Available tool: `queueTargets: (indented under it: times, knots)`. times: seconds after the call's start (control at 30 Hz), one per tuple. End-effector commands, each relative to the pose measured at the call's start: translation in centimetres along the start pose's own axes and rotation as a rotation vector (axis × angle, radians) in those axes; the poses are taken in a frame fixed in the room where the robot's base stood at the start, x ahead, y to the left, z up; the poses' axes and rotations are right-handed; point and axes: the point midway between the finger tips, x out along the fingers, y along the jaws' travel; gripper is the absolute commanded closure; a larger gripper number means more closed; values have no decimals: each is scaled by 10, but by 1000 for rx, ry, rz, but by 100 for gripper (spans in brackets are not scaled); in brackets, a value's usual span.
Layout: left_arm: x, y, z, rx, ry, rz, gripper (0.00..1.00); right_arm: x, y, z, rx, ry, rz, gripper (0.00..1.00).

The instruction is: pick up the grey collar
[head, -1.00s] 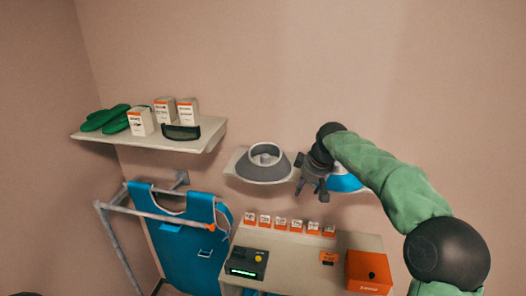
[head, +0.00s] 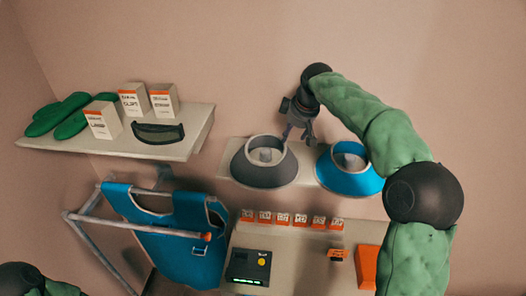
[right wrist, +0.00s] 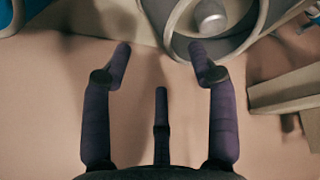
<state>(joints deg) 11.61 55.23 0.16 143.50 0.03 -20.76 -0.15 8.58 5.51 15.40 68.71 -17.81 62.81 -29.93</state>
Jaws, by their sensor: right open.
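The grey collar (head: 262,175), a dark cone with a pale rim, sits on a small wall shelf, left of a blue collar (head: 352,182). A grey peg shows inside its ring. My right gripper (head: 299,138) is open and empty, pointing down above and right of the grey collar. In the right wrist view, the grey collar (right wrist: 245,32) is at the top right, and the right fingertip overlaps its rim; I cannot tell if they touch. The space between the fingers of the gripper (right wrist: 161,58) is empty. My left gripper is not in view.
A left shelf (head: 190,145) holds green rolls (head: 58,115), white boxes (head: 132,100) and a dark visor (head: 158,133). A blue apron (head: 180,250) hangs on a rail. Below, a counter (head: 300,265) carries small orange-based cards, a black device (head: 249,266) and an orange box (head: 367,266).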

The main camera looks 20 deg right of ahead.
Motion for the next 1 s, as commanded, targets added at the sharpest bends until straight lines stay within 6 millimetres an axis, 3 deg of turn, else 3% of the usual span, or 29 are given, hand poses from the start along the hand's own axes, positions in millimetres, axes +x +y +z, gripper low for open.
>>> queueTargets:
  times: [0.1, 0.43, 0.7, 1.0]
  knots:
    - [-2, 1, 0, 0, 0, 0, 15, 20, 0, 1, 0, -4, -3, 41]
    - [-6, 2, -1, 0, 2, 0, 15, 45, 0, -1, -1, -4, -3, 41]
    - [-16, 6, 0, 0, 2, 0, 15, 81, 2, -3, 0, -4, -3, 41]
    - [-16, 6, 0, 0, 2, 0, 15, 89, 2, -3, 0, -1, -1, 41]
